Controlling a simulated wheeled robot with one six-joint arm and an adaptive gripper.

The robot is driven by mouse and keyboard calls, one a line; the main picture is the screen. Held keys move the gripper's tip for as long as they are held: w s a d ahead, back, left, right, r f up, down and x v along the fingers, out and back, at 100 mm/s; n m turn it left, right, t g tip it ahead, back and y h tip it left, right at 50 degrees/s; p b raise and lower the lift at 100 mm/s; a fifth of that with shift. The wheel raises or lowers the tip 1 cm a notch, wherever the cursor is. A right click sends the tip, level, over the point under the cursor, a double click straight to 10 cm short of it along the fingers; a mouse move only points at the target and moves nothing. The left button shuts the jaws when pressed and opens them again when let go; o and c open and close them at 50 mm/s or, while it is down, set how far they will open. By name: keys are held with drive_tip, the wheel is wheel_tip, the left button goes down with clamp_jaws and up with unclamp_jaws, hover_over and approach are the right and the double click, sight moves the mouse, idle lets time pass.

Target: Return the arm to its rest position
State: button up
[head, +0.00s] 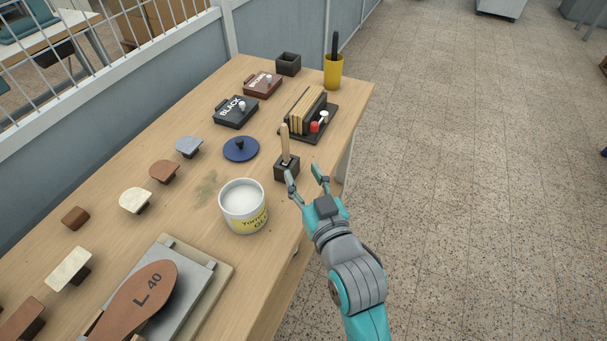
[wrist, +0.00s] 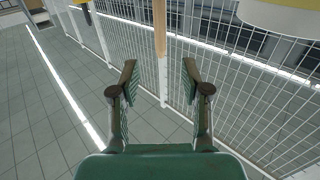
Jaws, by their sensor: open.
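My gripper (head: 307,183) is open and empty at the right edge of the workbench (head: 201,225), in the head view. Its fingertips are close to a small dark holder (head: 287,170) in which a wooden-handled tool (head: 286,142) stands upright. In the wrist view my open gripper (wrist: 160,80) shows both fingers apart with nothing between their pads. A wooden handle (wrist: 160,28) hangs into the picture beyond the fingertips. My arm reaches up from the bottom right of the head view.
A white glue tub (head: 243,198) stands left of my gripper. A rack with upright boards (head: 306,112), a yellow cup (head: 333,72) and stamp pads (head: 235,111) stand farther back. A sole marked L 40 (head: 142,296) lies at the front. The floor (head: 470,180) on the right is clear.

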idle(0.4)
drive_tip(key=s+d+f+m+h, duration=0.3)
drive_tip(key=s+d+f+h, duration=0.1)
drive_tip(key=s+d+f, duration=1)
drive_tip(key=s+d+m+h, duration=0.1)
drive_tip(key=s+d, duration=0.2)
drive_tip(key=s, duration=0.9)
drive_tip(key=s+d+m+g+h, duration=0.1)
drive_tip(key=s+d, duration=0.3)
drive_tip(key=s, duration=0.8)
drive_tip(key=shift+s+d+f+g+h, duration=0.2)
drive_tip(key=shift+s+g+h, duration=0.15)
drive_tip(key=shift+h, duration=0.45)
